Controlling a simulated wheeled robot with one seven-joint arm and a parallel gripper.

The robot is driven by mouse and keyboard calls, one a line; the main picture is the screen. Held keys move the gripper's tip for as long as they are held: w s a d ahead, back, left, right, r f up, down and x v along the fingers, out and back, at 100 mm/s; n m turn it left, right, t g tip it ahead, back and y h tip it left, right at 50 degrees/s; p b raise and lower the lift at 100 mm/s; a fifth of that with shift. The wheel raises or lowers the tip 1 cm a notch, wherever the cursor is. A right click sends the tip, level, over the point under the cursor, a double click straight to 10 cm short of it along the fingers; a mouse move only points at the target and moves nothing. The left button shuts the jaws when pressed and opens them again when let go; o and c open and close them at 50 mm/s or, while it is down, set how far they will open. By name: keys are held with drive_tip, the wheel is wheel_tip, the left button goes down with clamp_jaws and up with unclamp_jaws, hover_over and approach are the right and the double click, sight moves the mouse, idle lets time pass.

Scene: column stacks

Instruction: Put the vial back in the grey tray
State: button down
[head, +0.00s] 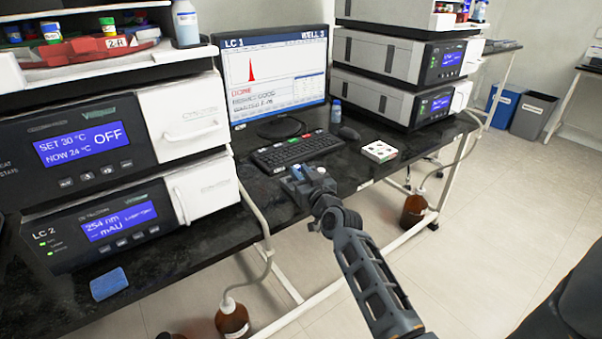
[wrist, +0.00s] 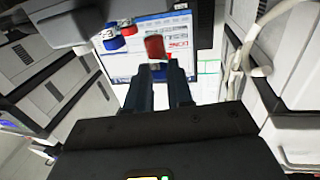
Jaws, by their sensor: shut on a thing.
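My gripper (head: 303,181) is above the front edge of the black bench, in front of the keyboard. The vial is too small to make out in the head view. A dark grey, flat tray-like thing (head: 500,46) lies far back at the right; I cannot tell whether it is the grey tray.
A white rack with coloured dots (head: 380,151) sits right of the keyboard (head: 297,150). A red tray of vials (head: 85,52) tops the left stack. A mouse (head: 349,132), monitor (head: 270,78) and blue sponge (head: 109,284) are on the bench. Brown bottles (head: 233,320) stand on the floor.

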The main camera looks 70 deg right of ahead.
drive_tip(key=shift+f+b, duration=0.4)
drive_tip(key=shift+f, duration=0.35)
drive_tip(key=shift+s+a, duration=0.1)
drive_tip(key=shift+f+b, duration=1.05)
drive_tip(key=shift+b, duration=0.2)
idle(0.6)
idle(0.4)
drive_tip(key=c, duration=0.9)
unclamp_jaws()
drive_tip(key=shift+v, duration=3.9)
drive_tip(key=shift+a+p, duration=0.1)
drive_tip(key=shift+p, duration=0.2)
